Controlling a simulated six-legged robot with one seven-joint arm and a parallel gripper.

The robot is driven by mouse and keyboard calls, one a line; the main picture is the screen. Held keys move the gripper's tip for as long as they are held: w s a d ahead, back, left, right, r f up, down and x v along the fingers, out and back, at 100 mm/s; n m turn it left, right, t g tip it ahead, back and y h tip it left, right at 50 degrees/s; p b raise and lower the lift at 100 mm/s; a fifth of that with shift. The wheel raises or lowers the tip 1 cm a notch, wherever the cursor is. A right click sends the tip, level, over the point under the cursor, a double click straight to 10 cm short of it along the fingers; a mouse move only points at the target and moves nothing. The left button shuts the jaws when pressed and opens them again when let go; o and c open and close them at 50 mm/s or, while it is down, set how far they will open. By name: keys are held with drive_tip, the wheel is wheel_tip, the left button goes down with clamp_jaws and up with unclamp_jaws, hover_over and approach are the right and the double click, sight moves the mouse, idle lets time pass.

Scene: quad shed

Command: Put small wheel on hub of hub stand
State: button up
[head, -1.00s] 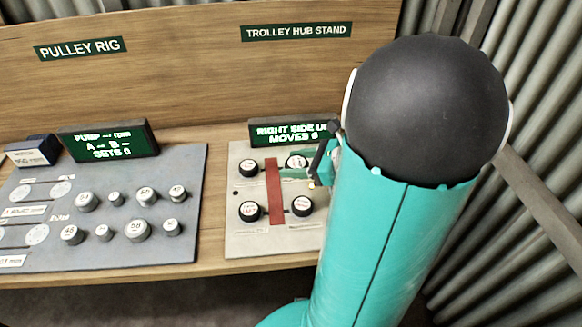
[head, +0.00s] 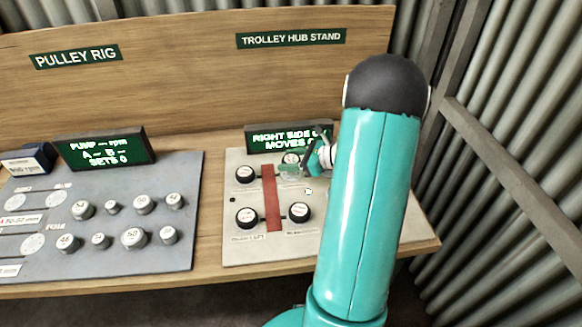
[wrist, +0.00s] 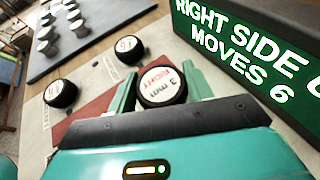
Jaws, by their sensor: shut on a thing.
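The held wheel (wrist: 162,88), black with a white face marked "3 mm RIGHT", sits between the two teal fingers of my gripper (wrist: 160,82) in the wrist view. In the head view that wheel (head: 291,158) is partly hidden by my gripper (head: 297,166), at the back right of the hub stand (head: 232,205). A pale round spot (head: 308,190) with bluish marks shows on the stand just in front of my gripper. Three other black wheels with white faces are on the stand: back left (head: 245,174), front left (head: 246,217) and front right (head: 298,212). A red bar (head: 270,198) runs between them.
The stand's display (head: 272,138), reading "RIGHT SIDE" and "MOVES 6", stands close behind the wheels. To the left is the pulley rig panel (head: 110,255) with several grey pulleys and its own display (head: 104,148). Corrugated wall (head: 530,130) bounds the right side.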

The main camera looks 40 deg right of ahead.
sight(291, 174)
drive_tip(key=shift+f, duration=1.65)
drive_tip(key=shift+f, duration=0.15)
drive_tip(key=o, duration=1)
drive_tip(key=shift+c, duration=0.2)
